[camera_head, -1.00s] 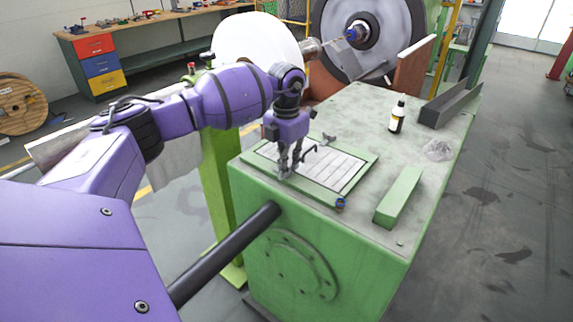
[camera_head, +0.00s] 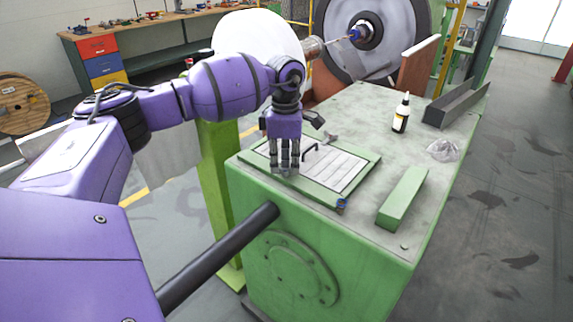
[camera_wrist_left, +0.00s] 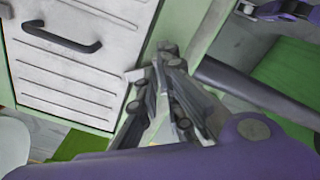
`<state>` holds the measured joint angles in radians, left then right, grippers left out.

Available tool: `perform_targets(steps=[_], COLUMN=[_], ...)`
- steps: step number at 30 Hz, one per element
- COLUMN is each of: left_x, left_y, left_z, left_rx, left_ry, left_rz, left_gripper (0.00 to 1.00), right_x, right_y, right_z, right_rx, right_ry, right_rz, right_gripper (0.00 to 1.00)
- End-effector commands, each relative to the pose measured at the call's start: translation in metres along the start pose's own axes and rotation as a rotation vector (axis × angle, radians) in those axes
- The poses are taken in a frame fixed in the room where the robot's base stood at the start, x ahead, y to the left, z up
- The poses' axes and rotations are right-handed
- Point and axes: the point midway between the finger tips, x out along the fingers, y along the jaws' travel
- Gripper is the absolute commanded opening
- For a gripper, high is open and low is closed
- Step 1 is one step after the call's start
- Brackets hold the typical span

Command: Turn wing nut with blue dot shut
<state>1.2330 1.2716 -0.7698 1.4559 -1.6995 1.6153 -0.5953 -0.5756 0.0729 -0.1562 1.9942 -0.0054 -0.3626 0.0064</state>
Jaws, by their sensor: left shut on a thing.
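The green-framed panel (camera_head: 356,183) lies on top of the green machine housing, with a ribbed pale face and a dark handle (camera_head: 311,150). My left gripper (camera_head: 285,171) points down at the panel's near edge. Its fingers are shut on a small part, apparently a wing nut, mostly hidden. In the left wrist view the fingertips (camera_wrist_left: 167,62) are close together beside the panel's edge, with a pale metal bit (camera_wrist_left: 138,74) showing next to them. No blue dot shows there. A small blue part (camera_head: 342,203) sits at the panel's near right corner, apart from the gripper. My right gripper is not in view.
A black shaft (camera_head: 222,254) sticks out from the housing front below my left gripper.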

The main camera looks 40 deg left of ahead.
Motion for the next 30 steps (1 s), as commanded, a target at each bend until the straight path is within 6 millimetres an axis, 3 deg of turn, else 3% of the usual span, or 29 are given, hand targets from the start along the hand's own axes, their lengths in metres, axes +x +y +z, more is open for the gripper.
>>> perform_targets(steps=[15,30], left_x=[0.0,-0.001], left_y=[0.001,0.001], left_z=[0.0,0.0], left_rx=[0.445,0.629], left_ry=[-0.002,-0.001], left_rz=[0.001,0.003], left_gripper=[0.0,0.0], right_x=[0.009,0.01], right_y=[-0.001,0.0], right_z=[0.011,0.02], right_rx=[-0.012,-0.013], right_ry=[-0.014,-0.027], right_rz=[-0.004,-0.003], right_gripper=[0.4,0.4])
